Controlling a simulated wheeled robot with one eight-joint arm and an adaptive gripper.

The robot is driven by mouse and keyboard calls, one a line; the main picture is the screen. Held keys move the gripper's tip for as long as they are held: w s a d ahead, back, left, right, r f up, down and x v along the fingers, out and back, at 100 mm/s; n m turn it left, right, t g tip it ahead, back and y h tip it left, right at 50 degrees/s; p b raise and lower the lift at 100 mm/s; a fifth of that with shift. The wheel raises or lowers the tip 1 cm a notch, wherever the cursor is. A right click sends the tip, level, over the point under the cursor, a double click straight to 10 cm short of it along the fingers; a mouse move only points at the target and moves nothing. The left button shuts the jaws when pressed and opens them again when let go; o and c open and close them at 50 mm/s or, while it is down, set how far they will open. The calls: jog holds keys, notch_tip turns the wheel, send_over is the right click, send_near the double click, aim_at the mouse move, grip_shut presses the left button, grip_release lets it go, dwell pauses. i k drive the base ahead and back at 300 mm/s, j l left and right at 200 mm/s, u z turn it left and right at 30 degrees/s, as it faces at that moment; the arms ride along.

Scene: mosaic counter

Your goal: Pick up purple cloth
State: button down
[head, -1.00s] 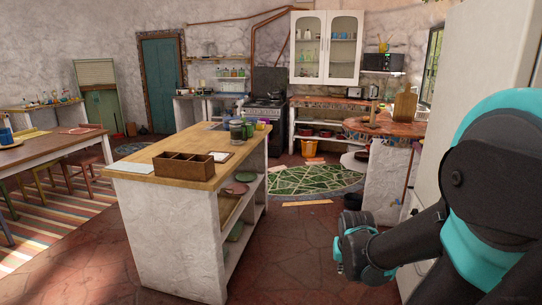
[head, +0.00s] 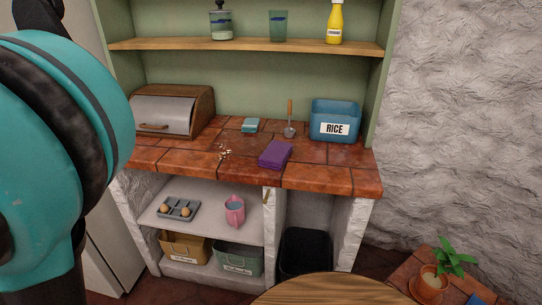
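The purple cloth (head: 275,154) lies folded on the red tiled counter (head: 330,172), near its front edge and right of the middle. Nothing covers it. My teal and black arm fills the left edge of the head view. My gripper is not in view, so I cannot see whether it is open or shut.
A teal sponge (head: 250,125), a wooden-handled utensil (head: 290,120), a blue RICE bin (head: 335,121) and a bread box (head: 174,113) stand behind the cloth. Crumbs (head: 225,153) lie to its left. A round wooden top (head: 330,290) is in the foreground.

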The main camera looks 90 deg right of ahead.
aim_at(276, 154)
jog(key=z, duration=3.3)
